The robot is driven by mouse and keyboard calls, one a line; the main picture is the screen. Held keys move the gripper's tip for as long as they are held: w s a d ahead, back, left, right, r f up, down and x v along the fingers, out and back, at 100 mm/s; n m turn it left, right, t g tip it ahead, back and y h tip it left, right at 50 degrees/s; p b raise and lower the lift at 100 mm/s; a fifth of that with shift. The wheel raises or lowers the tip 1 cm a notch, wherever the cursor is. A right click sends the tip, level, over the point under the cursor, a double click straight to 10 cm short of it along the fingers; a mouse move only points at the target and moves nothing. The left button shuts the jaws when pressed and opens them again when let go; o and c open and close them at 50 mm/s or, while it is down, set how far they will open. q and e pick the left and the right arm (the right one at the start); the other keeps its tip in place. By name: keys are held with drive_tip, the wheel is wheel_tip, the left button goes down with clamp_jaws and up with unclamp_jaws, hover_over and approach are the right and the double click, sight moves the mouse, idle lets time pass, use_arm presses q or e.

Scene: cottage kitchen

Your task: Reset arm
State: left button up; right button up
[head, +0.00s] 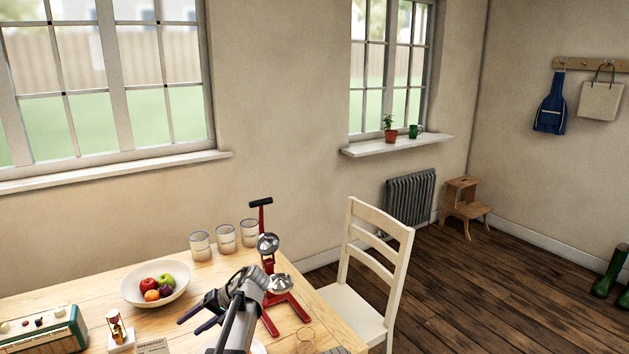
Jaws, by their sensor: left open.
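My left gripper (196,312) is over the wooden table (90,289) in the lower middle of the head view. Its dark fingers point left and stand apart, with nothing between them. The wrist and forearm come up from the bottom edge and hide part of the table. A red juice press (267,245) with metal cups stands just right of the wrist; I cannot tell the gap between them. My right gripper is not in view.
A white fruit bowl (132,292) lies left of the gripper. Several canisters (226,238) stand at the back. A white chair (368,262) stands at the table's right.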

use_arm(q)
drive_tip(key=s+d+f+h, duration=0.1)
drive_tip(key=s+f, duration=0.1)
drive_tip(key=s, duration=0.1)
drive_tip(key=s+d+f+m+h, duration=0.1)
drive_tip(key=s+d+f+h, duration=0.1)
drive_tip(key=s, duration=0.1)
drive_tip(key=s+d+f+h, duration=0.1)
drive_tip(key=s+d, duration=0.1)
drive_tip(key=s, duration=0.1)
drive_tip(key=shift+d+f+t+h, duration=0.25)
drive_tip(key=shift+f+t+h, duration=0.15)
drive_tip(key=s+d+f+m+t+h, duration=0.1)
drive_tip(key=s+d+f+h, duration=0.2)
drive_tip(key=s+d+h, duration=0.5)
drive_tip(key=s+d+f+m+g+y+b, duration=0.1)
drive_tip(key=s+d+f+m+y+b, duration=0.4)
drive_tip(key=d+f+b, duration=0.6)
wheel_tip(320, 180, up, 15)
drive_tip(key=s+d+h+p, duration=0.1)
drive_tip(key=p, duration=1.3)
drive_tip(key=shift+s+d+n, duration=0.2)
drive_tip(key=shift+d+n, duration=0.1)
drive_tip(key=shift+n, duration=0.1)
drive_tip(key=shift+c, duration=0.8)
drive_tip(key=shift+a, duration=0.15)
